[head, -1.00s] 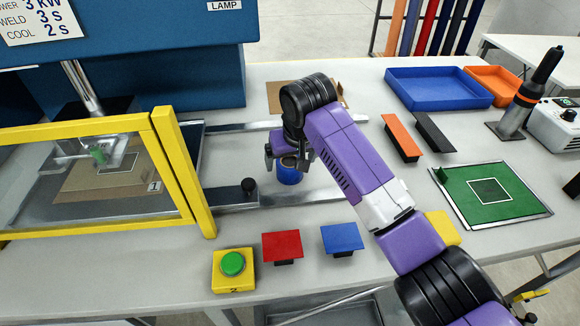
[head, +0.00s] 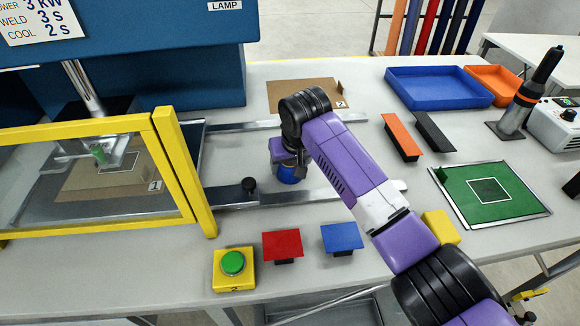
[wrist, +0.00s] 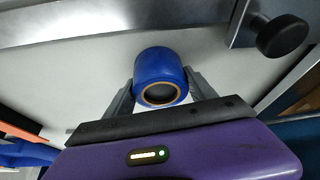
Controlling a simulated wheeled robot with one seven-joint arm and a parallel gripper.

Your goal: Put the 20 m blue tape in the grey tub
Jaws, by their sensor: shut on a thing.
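The blue tape (head: 290,176) is a short roll with a brown core, between the two metal rails. In the wrist view the tape (wrist: 160,62) sits between both fingers, its open core facing the camera. My gripper (head: 288,164) is shut on its sides; the gripper's fingers also flank it in the wrist view (wrist: 160,88). My wrist hides part of the tape in the head view, and no length marking is legible. I cannot tell whether it still touches the table. No grey tub shows in either view.
A yellow-framed guard (head: 178,170) and a black knob (head: 249,184) stand to the left. Cardboard (head: 290,92) lies behind. A blue tray (head: 438,97) and an orange tray (head: 494,80) are at back right. Red (head: 282,243) and blue (head: 342,237) plates and a green button (head: 232,263) are in front.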

